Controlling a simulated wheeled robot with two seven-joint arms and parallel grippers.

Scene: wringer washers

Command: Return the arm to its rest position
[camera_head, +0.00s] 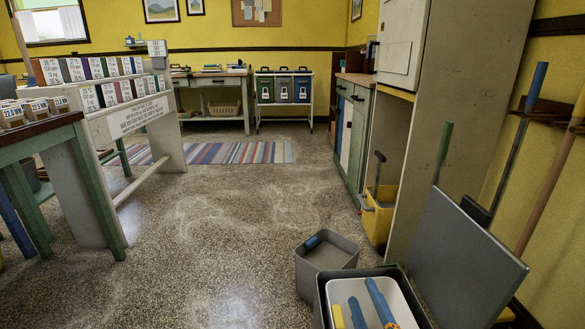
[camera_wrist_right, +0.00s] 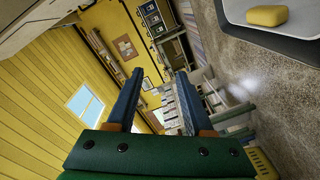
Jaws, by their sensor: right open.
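My right gripper (camera_head: 361,289) shows at the bottom right of the head view, over a pale basin set in a dark grey bin (camera_head: 322,300). Its two blue fingers are spread apart with nothing between them. In the right wrist view the same fingers (camera_wrist_right: 159,76) are parted and empty, in front of the far room. A yellow block (camera_wrist_right: 267,16) lies in a tray-like container at the top right of that view, apart from the fingers. My left gripper is in neither view.
A smaller grey bin (camera_head: 340,252) with a blue item stands close by. A tilted grey panel (camera_head: 465,255) rises at the right, near a yellow bucket (camera_head: 378,222) and a tall cabinet (camera_head: 455,110). The speckled floor (camera_head: 220,260) in the middle is clear.

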